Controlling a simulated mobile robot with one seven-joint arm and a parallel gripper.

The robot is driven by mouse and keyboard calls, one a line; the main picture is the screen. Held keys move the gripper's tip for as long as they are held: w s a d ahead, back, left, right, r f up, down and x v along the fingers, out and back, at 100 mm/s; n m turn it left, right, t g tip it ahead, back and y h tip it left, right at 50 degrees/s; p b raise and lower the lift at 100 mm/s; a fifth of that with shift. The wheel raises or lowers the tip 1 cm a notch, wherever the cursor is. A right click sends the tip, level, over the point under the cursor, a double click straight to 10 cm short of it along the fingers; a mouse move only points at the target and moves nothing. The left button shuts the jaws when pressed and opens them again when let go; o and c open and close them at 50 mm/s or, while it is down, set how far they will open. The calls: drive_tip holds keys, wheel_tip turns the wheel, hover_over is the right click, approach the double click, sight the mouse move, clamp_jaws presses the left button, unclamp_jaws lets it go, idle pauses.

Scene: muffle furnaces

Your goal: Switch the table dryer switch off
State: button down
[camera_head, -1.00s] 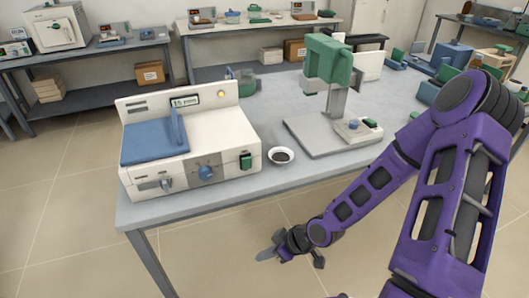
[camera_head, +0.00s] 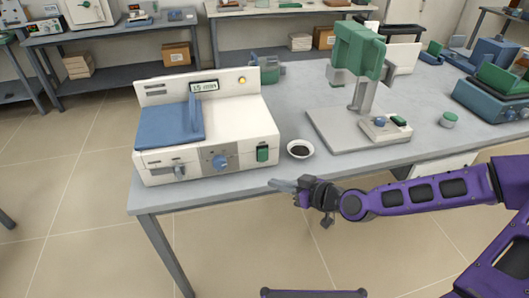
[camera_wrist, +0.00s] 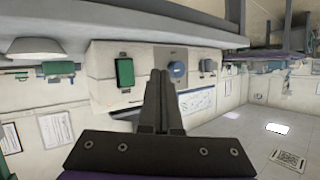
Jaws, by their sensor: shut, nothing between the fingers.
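The table dryer (camera_head: 240,125) is a white box with a blue lid, standing at the near left corner of the grey table. Its front has a green switch (camera_head: 262,154) at the right, a blue knob (camera_head: 219,162) in the middle and a grey latch at the left. A small display and a lit yellow lamp show on its rear panel. My gripper (camera_head: 274,183) is shut and empty, near the table's front edge, below and slightly right of the switch and apart from it. In the wrist view, the green switch (camera_wrist: 125,72) is left of my fingertips, and the blue knob (camera_wrist: 178,70) is just right of them.
A small bowl with dark contents (camera_head: 300,149) sits right of the dryer. A green and grey stand device (camera_head: 358,115) stands behind it to the right, with its own green switch. The floor in front of the table (camera_head: 350,172) is clear.

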approach(259, 155)
drive_tip(key=shift+s+f+x, duration=0.15)
drive_tip(key=shift+x, duration=1.05)
drive_tip(key=shift+s+f+x, duration=0.15)
drive_tip(key=shift+x, duration=1.1)
drive_tip(key=shift+w+a, duration=0.1)
drive_tip(key=shift+a, duration=0.05)
drive_tip(key=shift+w+a, duration=0.1)
drive_tip(key=shift+w, duration=0.2)
drive_tip(key=shift+w+a+r, duration=0.1)
drive_tip(key=shift+w, duration=0.2)
idle(0.5)
drive_tip(key=shift+s, duration=0.1)
drive_tip(key=shift+s+d, duration=0.25)
drive_tip(key=shift+s, duration=0.35)
drive_tip(key=shift+s+d+f, duration=0.15)
drive_tip(key=shift+s+d, duration=0.1)
drive_tip(key=shift+s, duration=0.55)
drive_tip(key=shift+s+d+f, duration=0.15)
drive_tip(key=shift+s+d, duration=0.05)
drive_tip(key=shift+s, duration=0.6)
drive_tip(key=shift+s+d+f, duration=0.15)
drive_tip(key=shift+s+d, duration=0.1)
drive_tip(key=shift+s, duration=0.55)
